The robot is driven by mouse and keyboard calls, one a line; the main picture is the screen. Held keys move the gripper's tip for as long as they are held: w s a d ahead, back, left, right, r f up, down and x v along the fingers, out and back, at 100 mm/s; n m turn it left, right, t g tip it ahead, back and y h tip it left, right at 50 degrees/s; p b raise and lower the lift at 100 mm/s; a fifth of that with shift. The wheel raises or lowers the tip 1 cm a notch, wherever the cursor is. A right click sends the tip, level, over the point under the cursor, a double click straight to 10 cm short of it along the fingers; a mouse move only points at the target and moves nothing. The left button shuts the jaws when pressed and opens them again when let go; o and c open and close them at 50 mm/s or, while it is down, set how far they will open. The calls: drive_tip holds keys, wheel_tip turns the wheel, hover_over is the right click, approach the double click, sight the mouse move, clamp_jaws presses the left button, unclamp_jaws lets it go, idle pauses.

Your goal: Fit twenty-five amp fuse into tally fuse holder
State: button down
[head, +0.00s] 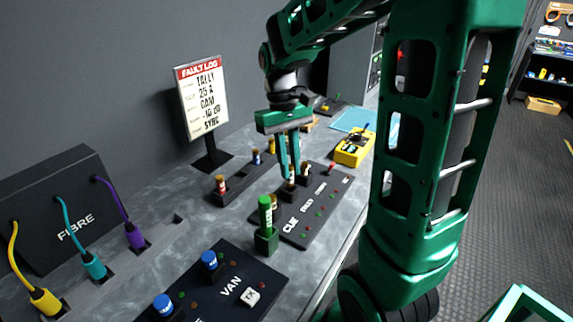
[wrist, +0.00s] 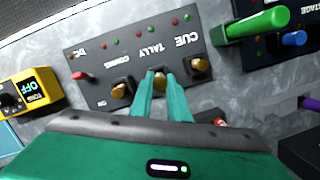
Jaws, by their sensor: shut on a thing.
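The cue panel (head: 318,205) is a dark plate with a row of fuse holders and small red and green lamps. In the wrist view its labels read CUE, TALLY and COMMS. My gripper (head: 289,172) points down over the panel, and in the wrist view its fingertips (wrist: 158,88) are at the tally position. They are shut on a fuse with a brass-coloured cap (wrist: 160,80). The fingers hide most of its body, so I cannot tell its rating or how deep it sits. Capped fuses stand at CUE (wrist: 199,66) and COMMS (wrist: 121,88).
A fuse rack (head: 238,184) with red, blue and yellow fuses stands behind the panel. A green upright cylinder (head: 265,212) stands close in front. A yellow meter (head: 353,147) is beyond, the VAN panel (head: 228,283) nearer.

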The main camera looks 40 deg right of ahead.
sight(290, 185)
drive_tip(key=shift+w+x, duration=0.2)
drive_tip(key=shift+x, duration=0.8)
drive_tip(key=shift+w+x, duration=0.2)
drive_tip(key=shift+x, duration=0.75)
drive_tip(key=c, duration=1.6)
unclamp_jaws()
drive_tip(key=shift+f, duration=0.1)
drive_tip(key=v, duration=1)
drive_tip(key=shift+w+r, duration=0.2)
drive_tip(key=shift+r, duration=0.15)
drive_tip(key=s+d+f+m, duration=0.1)
drive_tip(key=s+f+m, duration=0.1)
drive_tip(key=s, duration=0.5)
drive_tip(key=s+d+f+m+t, duration=0.1)
drive_tip(key=s+d+f+m, duration=0.1)
drive_tip(key=s, duration=0.5)
drive_tip(key=s+d+f+m+t, duration=0.1)
drive_tip(key=s+d+f, duration=0.1)
drive_tip(key=s, duration=0.5)
drive_tip(key=shift+s+f+m, duration=0.4)
drive_tip(key=shift+f, duration=0.35)
